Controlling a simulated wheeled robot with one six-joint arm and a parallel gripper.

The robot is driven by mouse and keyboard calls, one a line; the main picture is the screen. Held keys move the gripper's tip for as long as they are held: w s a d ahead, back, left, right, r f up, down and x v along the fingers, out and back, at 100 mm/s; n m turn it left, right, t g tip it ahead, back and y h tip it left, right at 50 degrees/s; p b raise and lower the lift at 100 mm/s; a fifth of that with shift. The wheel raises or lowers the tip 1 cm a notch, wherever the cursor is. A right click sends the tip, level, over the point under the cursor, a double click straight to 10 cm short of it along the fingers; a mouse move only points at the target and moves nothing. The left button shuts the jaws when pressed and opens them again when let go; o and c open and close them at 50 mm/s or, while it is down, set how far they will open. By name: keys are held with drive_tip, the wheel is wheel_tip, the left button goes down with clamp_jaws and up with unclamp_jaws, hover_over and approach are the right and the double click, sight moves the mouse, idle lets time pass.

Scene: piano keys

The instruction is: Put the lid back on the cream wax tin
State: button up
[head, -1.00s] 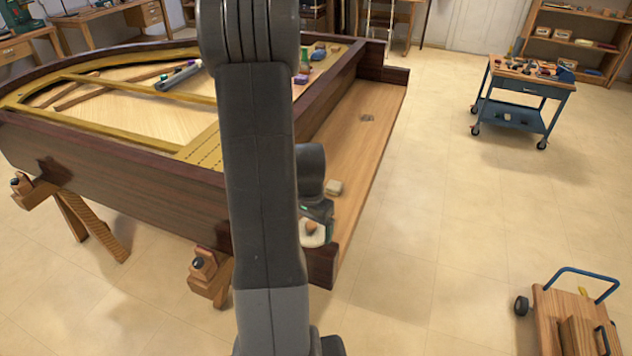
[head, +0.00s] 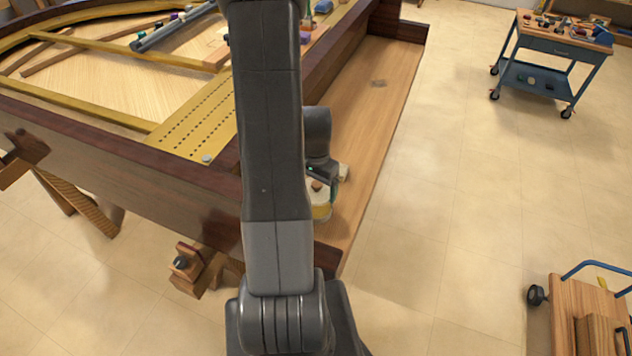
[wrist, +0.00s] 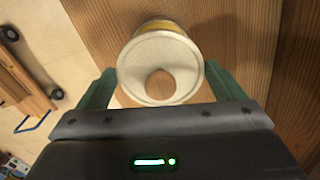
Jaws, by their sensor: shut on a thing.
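My gripper (wrist: 160,88) has its two green fingers on either side of a round cream lid (wrist: 133,62) with a brown knob in its middle. It is shut on the lid. The cream wax tin, with a yellow band (wrist: 165,24), shows just past the lid's far edge in the wrist view. In the head view the tin (head: 322,212) stands on the wooden ledge beneath my gripper (head: 321,182), partly hidden by my arm. I cannot tell whether the lid touches the tin.
A blue tool cart (head: 555,50) and a wooden trolley (head: 570,300) stand on the floor to the right.

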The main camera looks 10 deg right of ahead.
drive_tip(key=shift+f+b, duration=2.05)
drive_tip(key=shift+f, duration=0.85)
drive_tip(key=shift+f+b, duration=0.15)
drive_tip(key=shift+b, duration=0.45)
idle(0.4)
drive_tip(key=o, duration=0.7)
drive_tip(key=shift+r+p, duration=2.45)
drive_tip(key=shift+r, duration=1.1)
